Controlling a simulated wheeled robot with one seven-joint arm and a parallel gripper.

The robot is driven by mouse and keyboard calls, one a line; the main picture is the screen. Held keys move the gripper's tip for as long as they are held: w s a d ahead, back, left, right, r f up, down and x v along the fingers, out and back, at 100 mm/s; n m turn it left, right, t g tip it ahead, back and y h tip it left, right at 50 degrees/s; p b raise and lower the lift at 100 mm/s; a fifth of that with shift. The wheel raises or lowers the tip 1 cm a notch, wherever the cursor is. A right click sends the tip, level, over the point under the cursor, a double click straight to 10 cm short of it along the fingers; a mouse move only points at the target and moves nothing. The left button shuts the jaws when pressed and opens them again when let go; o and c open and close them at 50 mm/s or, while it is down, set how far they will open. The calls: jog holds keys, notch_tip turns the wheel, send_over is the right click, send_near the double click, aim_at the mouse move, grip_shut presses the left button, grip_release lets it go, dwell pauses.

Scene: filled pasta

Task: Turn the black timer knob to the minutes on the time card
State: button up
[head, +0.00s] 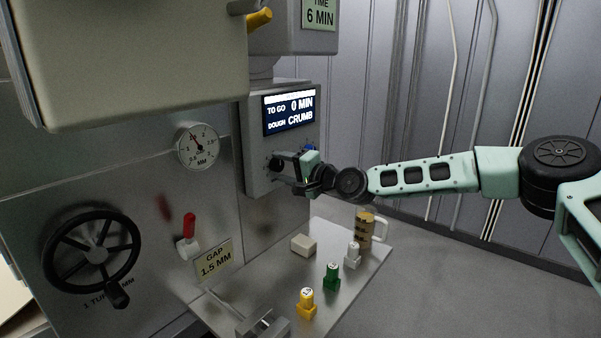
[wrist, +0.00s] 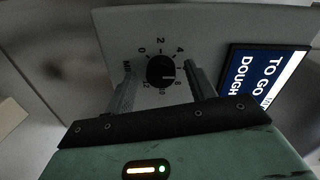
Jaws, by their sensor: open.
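The black timer knob (wrist: 161,71) shows in the wrist view on a grey panel, ringed by a minute scale from 0 to 12. A pale mark shows on its lower right; its exact reading is too small to tell. My gripper (wrist: 162,88) is open, with one finger on each side of the knob and visible gaps to it. In the head view my gripper (head: 282,166) is at the panel face and largely hides the knob. The time card (head: 320,13) reads 6 MIN. The display (head: 290,112) reads TO GO 0 MIN, DOUGH CRUMB.
A blue button (head: 310,147) is close beside my gripper. Below are a steel shelf (head: 347,287) with yellow, green and white stamp-like pieces, a pale block (head: 303,245) and a mug (head: 370,228). A red lever (head: 188,227) and black handwheel (head: 92,251) are left.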

jog(key=v, duration=1.7)
jog(key=shift+r, duration=0.1)
jog(key=s+a+f+n+g+h, duration=0.2)
jog(key=s+a+f+n+g, duration=0.4)
jog(key=s, duration=0.4)
jog(key=s+d+f+n+g+h, duration=0.1)
jog(key=s+f+n+g+h, duration=0.2)
jog(key=s, duration=0.4)
jog(key=s+d+f+n+h, duration=0.1)
jog(key=s+d+f+h, duration=0.2)
jog(key=s, duration=0.4)
jog(key=s+d+r+n+g+h, duration=0.1)
jog(key=s+d+r+n+h, duration=0.2)
jog(key=s, duration=0.4)
jog(key=s+d+r+g+h, duration=0.1)
jog(key=s+d+r+h, duration=0.1)
jog(key=s+d+r, duration=0.45)
notch_tip(320, 180, up, 12)
jog(key=s+a+p, duration=0.1)
jog(key=p, duration=1.3)
jog(key=shift+s+a, duration=0.35)
jog(key=shift+f, duration=0.15)
